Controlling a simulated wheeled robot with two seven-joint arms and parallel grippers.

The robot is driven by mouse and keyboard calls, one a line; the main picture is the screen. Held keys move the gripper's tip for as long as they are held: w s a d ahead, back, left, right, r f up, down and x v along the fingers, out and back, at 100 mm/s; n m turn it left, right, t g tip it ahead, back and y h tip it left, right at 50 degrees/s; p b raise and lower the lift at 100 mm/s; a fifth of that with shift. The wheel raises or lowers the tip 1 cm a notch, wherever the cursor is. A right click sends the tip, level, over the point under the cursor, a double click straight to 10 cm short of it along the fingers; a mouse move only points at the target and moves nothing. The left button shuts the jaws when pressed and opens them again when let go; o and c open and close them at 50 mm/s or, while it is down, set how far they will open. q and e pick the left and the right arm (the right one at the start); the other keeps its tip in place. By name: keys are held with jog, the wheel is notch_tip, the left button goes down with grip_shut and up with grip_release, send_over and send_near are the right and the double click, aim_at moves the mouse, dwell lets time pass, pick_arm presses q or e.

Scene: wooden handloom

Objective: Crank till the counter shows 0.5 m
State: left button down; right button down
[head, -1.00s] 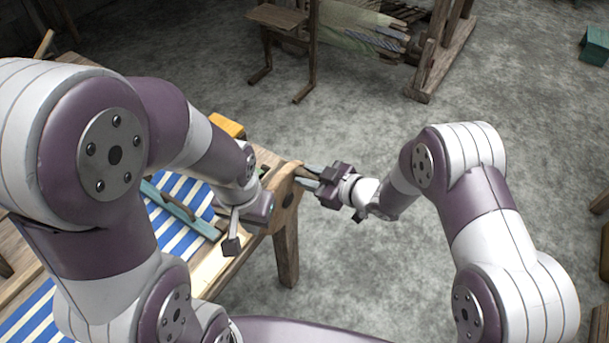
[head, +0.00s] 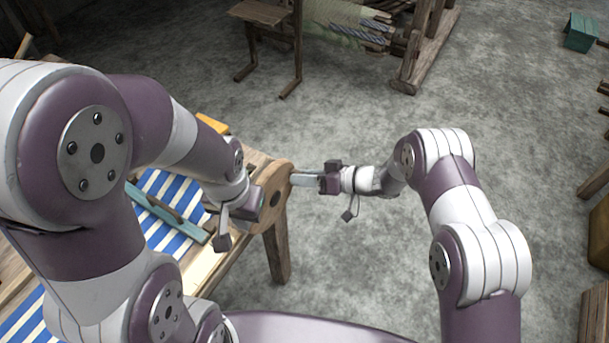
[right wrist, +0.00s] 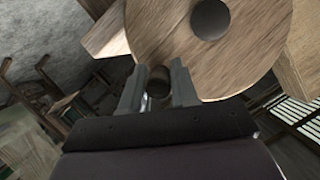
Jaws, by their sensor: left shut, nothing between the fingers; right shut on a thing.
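A round wooden crank disc (head: 276,197) stands at the bench's right end. It fills the top of the right wrist view (right wrist: 205,50), with a dark hub at its middle. My right gripper (head: 304,180) reaches the disc's rim from the right. In the right wrist view its fingers (right wrist: 158,88) are shut on the dark, round crank handle (right wrist: 158,80). My left gripper (head: 260,203) is shut and empty beside the disc's left side, over the bench end; its fingertips are mostly hidden. I cannot make out the counter or a reading.
Blue-and-white striped cloth (head: 166,235) lies on the loom, crossed by a teal bar (head: 168,213). A yellow block (head: 212,123) sits behind my left arm. A wooden stool (head: 262,14) and a frame (head: 425,50) stand at the back.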

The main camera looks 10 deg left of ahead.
jog(key=shift+f+b, duration=0.3)
jog(key=shift+f, duration=0.4)
jog(key=c, duration=1)
grip_release()
jog(key=shift+w, duration=0.1)
jog(key=shift+o, duration=0.2)
jog(key=b+v, duration=0.1)
jog(key=v, duration=1.1)
jog(key=shift+d, duration=0.35)
